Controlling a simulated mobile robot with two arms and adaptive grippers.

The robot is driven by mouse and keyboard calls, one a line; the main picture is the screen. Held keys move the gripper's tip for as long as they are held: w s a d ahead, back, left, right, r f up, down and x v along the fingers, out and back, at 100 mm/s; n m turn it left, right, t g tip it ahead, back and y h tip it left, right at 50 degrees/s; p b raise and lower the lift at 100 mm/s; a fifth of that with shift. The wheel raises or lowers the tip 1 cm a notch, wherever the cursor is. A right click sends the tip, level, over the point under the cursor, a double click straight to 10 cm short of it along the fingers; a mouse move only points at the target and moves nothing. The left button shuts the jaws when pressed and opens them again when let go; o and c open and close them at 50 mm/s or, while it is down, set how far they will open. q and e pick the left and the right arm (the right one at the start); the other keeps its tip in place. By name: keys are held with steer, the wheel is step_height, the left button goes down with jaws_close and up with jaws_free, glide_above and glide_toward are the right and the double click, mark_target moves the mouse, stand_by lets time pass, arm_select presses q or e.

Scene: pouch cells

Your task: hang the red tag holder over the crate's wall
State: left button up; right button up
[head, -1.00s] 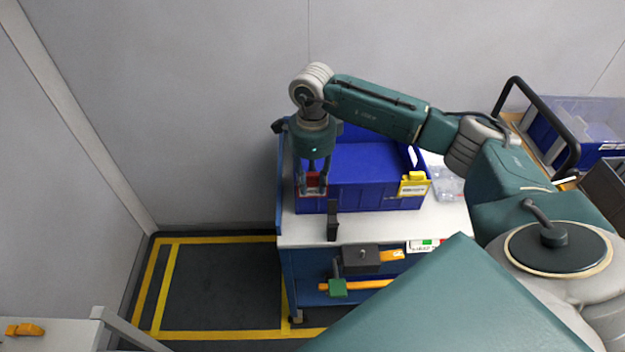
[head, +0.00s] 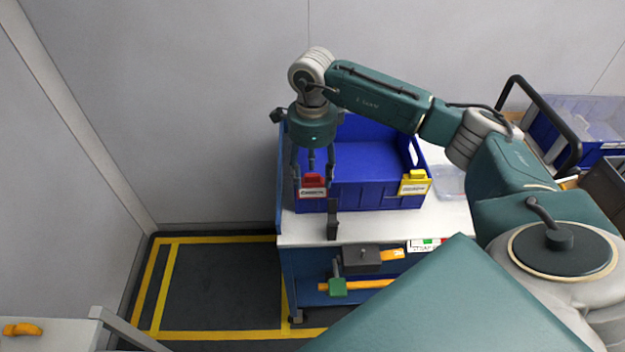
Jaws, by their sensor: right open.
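The red tag holder (head: 313,186) hangs over the front wall of the blue crate (head: 360,196), near its left end, with its white label facing out. A yellow tag holder (head: 415,183) hangs on the same wall near the right end. My right gripper (head: 314,178) is open, with its fingers apart around the red holder's top and the hand just above it. Whether a finger touches the holder cannot be told. The hand hides part of the crate's left side. My left gripper is not in view.
The crate stands on a white-topped blue cart (head: 385,228). A clear-lidded blue bin (head: 585,125) and a black handle are at the right. Floor at the left is clear.

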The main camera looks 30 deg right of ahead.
step_height(320, 180, up, 9)
steer(key=shift+f, duration=0.15)
stand_by(0.6)
